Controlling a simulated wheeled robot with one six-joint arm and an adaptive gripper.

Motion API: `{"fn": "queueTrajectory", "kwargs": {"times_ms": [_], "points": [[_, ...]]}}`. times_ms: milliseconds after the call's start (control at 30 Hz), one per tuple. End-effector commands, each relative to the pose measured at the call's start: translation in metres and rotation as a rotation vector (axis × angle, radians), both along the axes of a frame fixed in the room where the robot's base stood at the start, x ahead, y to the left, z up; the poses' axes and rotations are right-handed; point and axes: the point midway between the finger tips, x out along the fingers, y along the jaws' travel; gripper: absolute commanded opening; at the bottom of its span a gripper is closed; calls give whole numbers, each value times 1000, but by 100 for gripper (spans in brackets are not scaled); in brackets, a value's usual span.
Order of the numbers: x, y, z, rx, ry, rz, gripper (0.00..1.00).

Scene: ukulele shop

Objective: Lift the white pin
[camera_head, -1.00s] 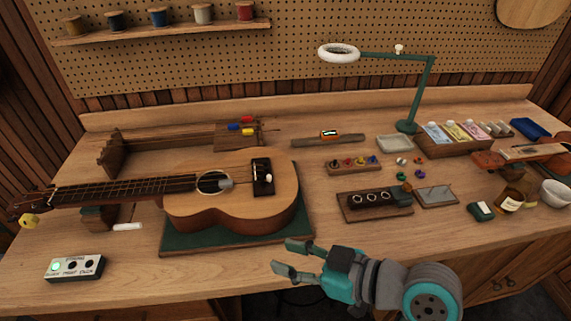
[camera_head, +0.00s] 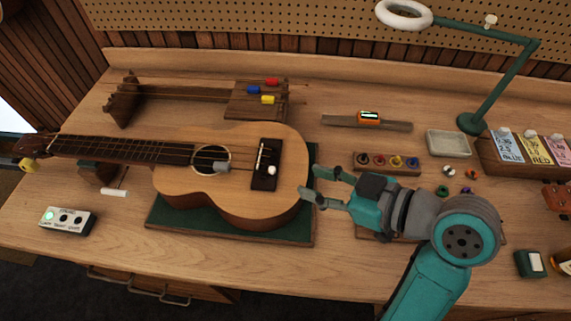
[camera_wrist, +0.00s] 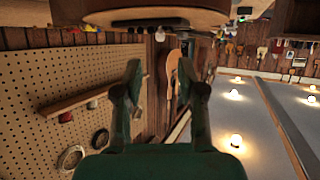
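The white pin (camera_head: 271,171) is a small pale knob on the dark bridge (camera_head: 262,183) of the ukulele (camera_head: 235,200). The ukulele lies face up on a green mat (camera_head: 180,222), its neck to the left. My gripper (camera_head: 314,184) is at the ukulele's right edge in the head view, fingers pointing left, with a gap between it and the pin. In the wrist view my gripper (camera_wrist: 160,70) shows two fingers apart with nothing held between them.
A green lamp (camera_head: 497,90) stands at the back right. A tuner on a wooden bar (camera_head: 395,125), a peg rack (camera_head: 388,170) and a pale dish (camera_head: 450,143) lie behind my arm. A small switch box (camera_head: 67,219) is at the front left.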

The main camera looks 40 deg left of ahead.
Motion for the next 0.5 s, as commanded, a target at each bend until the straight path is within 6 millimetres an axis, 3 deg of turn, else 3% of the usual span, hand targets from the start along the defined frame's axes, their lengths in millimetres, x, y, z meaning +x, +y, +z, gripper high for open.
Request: {"fn": "queueTrajectory", "kwargs": {"times_ms": [300, 500], "points": [[-4, 53, -22, 0, 2, 5, 40], [-4, 73, -30, -1, 0, 2, 40]]}}
